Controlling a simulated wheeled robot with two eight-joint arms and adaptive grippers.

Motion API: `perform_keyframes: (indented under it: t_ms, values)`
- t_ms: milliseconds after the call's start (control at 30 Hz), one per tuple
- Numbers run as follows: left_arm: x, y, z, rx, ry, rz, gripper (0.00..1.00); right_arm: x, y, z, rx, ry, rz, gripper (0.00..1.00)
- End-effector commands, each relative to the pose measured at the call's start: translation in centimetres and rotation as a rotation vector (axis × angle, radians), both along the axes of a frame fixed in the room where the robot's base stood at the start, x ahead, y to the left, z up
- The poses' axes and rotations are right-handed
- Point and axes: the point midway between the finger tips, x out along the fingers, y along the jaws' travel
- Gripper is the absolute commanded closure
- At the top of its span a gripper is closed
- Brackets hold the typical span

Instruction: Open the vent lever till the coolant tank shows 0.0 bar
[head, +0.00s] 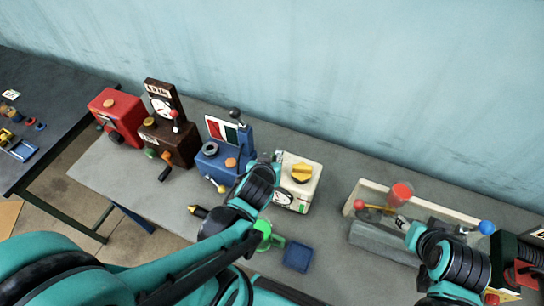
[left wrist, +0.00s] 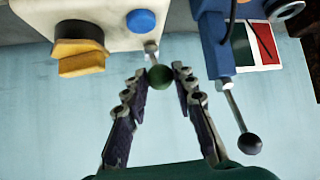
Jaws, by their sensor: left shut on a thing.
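A white box (head: 306,178) with a yellow knob (head: 301,172) stands mid-table; it also shows at the top of the left wrist view (left wrist: 110,22). A short metal lever with a dark green ball (left wrist: 160,77) sticks out of it beside a blue cap (left wrist: 141,21). My left gripper (left wrist: 159,80) has its fingertips shut around that ball; in the head view the left gripper (head: 270,160) covers the box's left edge. I see no readable pressure figure, and cannot tell which box is labelled coolant. My right gripper (head: 406,227) is at the right tray, its fingers unclear.
Left of the white box stands a blue unit (head: 212,165) with a black-knobbed lever (head: 235,114). Further left are a dark gauge machine (head: 178,140) and a red box (head: 122,112). A green funnel (head: 264,236) and blue block (head: 297,256) lie in front.

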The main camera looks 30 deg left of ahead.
Motion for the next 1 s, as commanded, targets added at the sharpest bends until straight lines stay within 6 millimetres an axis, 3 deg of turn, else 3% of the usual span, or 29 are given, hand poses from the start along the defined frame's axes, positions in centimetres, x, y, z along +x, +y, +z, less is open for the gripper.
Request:
perform_keyframes:
  t_ms: [500,533,600,1000]
  values:
    - [-0.45,-0.05,-0.46,-0.004,0.009,0.002,1.0,0.0,0.0,-0.21,0.0,0.0,0.0,0.6]
    - [-0.45,-0.05,-0.46,-0.004,0.009,0.002,0.72,0.0,0.0,-0.21,0.0,0.0,0.0,0.6]
    - [-0.44,-0.04,-0.46,-0.004,0.009,0.002,0.53,0.0,0.0,-0.21,0.0,0.0,0.0,0.6]
    - [-0.41,-0.06,-0.16,-0.001,0.005,0.001,0.53,0.0,0.0,-0.17,0.0,0.0,0.0,0.6]
